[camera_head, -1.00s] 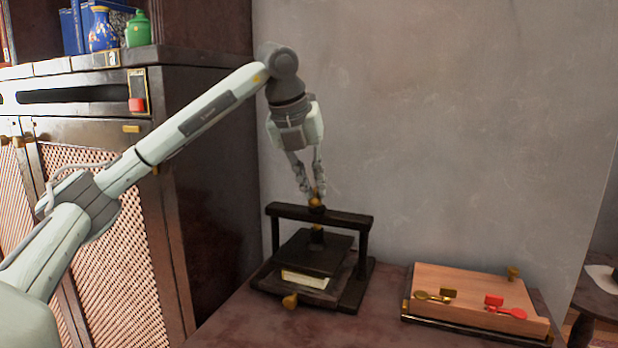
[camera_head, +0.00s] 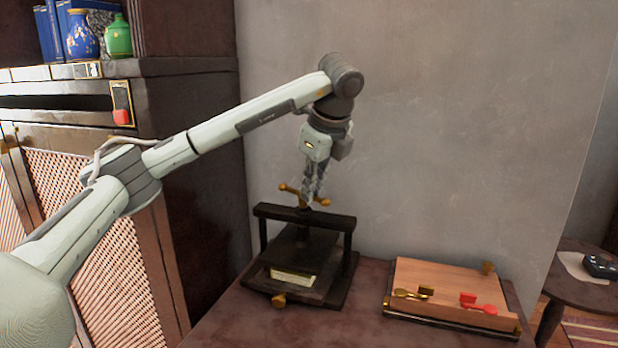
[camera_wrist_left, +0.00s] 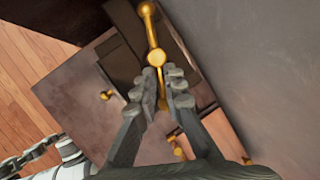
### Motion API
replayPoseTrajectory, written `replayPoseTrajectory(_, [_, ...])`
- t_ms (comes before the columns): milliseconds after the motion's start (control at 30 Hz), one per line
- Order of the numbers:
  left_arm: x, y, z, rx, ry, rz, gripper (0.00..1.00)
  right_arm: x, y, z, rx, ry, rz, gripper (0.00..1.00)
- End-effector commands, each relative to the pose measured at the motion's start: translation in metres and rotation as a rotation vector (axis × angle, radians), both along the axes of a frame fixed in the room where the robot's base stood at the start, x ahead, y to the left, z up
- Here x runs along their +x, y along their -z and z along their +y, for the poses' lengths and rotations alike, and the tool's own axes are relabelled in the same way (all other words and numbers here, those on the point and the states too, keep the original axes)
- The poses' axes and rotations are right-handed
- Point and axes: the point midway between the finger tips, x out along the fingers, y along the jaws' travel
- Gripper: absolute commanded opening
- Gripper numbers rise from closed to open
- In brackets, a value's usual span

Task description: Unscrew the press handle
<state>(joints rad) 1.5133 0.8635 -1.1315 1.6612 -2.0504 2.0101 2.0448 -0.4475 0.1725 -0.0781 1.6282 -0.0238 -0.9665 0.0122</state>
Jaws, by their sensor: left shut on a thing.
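The dark press (camera_head: 305,252) stands on the table against the wall, with a pale book-like block (camera_head: 293,277) between its plates. Its brass handle (camera_head: 289,188) is a crossbar with ball ends on top of the frame. My left gripper (camera_head: 307,200) reaches down from above and is shut on the press handle. In the left wrist view the gripper (camera_wrist_left: 168,96) has its fingers on both sides of the handle (camera_wrist_left: 153,32), near one side of its hub. The far ball end sticks out past the fingers. My right gripper is not in view.
A wooden box (camera_head: 450,285) with a yellow and a red key-like piece lies right of the press. A dark cabinet (camera_head: 205,190) stands at the left with vases on its shelf. The table front (camera_head: 340,325) is bare.

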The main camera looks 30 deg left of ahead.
Motion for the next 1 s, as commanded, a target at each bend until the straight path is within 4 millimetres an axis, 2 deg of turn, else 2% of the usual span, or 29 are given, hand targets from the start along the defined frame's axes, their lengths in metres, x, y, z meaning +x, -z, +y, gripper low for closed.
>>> replayPoseTrajectory(133, [0.005,-0.003,0.001,0.003,-0.120,-0.007,0.00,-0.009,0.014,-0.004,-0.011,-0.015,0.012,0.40])
replayPoseTrajectory(400, [0.009,-0.002,0.000,0.001,-0.272,-0.007,0.00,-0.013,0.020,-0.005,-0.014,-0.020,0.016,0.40])
replayPoseTrajectory(1000, [0.010,-0.001,0.000,0.001,-0.347,-0.004,0.00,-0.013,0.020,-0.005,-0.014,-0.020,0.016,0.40])
